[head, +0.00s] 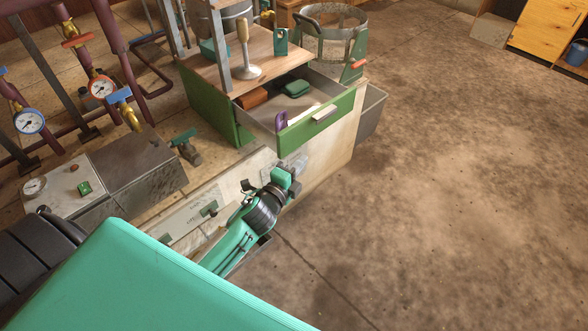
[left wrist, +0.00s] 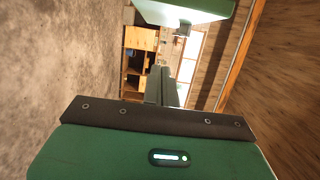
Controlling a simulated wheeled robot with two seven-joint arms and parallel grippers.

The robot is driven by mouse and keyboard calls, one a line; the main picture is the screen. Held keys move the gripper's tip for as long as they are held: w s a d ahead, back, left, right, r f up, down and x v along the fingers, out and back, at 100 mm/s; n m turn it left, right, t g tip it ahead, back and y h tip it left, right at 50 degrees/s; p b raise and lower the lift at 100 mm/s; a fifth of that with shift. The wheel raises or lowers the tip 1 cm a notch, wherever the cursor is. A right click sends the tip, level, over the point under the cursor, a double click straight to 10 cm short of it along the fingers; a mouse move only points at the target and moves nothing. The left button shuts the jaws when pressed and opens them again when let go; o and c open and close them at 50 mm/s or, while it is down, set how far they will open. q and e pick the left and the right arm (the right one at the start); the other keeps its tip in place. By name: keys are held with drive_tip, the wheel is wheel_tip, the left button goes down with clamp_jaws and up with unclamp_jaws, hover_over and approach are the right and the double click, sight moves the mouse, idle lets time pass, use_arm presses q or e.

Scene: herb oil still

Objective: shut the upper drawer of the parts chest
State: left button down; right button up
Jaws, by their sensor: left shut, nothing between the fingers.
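The parts chest (head: 213,107) is a green box with a wooden top, standing on the bench in the head view. Its drawer (head: 318,122), with a green front and a pale handle (head: 324,113), is pulled well out. A brown block (head: 252,98), a green item (head: 296,88) and a purple item (head: 281,120) are in the drawer. My left gripper (head: 285,180) is shut and empty, below and in front of the drawer front, apart from it in the picture. It also shows in the left wrist view (left wrist: 160,86). My right gripper is out of view.
A wire-and-mesh basket (head: 331,35) stands behind the drawer. Pipes with gauges (head: 101,87) are at left. The floor (head: 450,180) at right is clear.

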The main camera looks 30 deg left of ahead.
sight(300, 144)
use_arm(q)
drive_tip(key=w+a, duration=0.1)
drive_tip(key=w, duration=0.1)
drive_tip(key=w+a, duration=0.1)
drive_tip(key=w, duration=0.1)
drive_tip(key=w+a, duration=0.1)
drive_tip(key=w, duration=0.2)
drive_tip(key=shift+w+a, duration=0.1)
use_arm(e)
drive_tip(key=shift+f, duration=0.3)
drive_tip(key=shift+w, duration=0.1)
